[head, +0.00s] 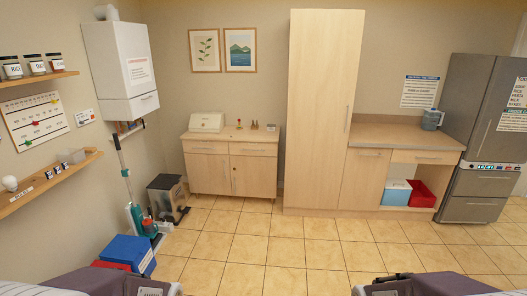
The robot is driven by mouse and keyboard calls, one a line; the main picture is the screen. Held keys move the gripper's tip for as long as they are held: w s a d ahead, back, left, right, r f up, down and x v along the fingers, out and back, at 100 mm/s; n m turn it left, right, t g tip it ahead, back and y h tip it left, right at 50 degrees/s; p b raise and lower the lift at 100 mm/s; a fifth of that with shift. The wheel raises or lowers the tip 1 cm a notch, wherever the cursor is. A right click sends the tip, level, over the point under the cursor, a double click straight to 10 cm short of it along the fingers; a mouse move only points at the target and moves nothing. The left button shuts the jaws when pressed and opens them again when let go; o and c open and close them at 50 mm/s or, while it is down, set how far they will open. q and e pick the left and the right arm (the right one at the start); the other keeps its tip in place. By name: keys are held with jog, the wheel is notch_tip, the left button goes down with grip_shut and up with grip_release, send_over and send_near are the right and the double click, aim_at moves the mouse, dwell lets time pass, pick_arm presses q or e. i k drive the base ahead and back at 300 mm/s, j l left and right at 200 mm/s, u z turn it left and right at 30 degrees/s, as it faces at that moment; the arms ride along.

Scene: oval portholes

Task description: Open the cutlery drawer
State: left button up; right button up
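No drawer has a label I can read as cutlery. A low wooden cabinet (231,166) against the back wall has a left drawer (206,147) and a right drawer (253,149) above its doors, and both look shut. Another drawer front (424,157) sits under the worktop at the right, above an open space, and also looks shut. Only parts of my two arms show along the bottom edge. Neither gripper can be seen, so their state is hidden.
Tiled floor (280,252) is clear between me and the cabinets. A tall cupboard (322,110) stands between the low cabinet and worktop (400,136). A grey fridge (483,135) is at right. A bin (167,198) and blue box (130,254) stand at left.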

aim_at(236, 147)
jog(key=i, duration=5)
jog(key=u, duration=0.45)
jog(key=i, duration=0.05)
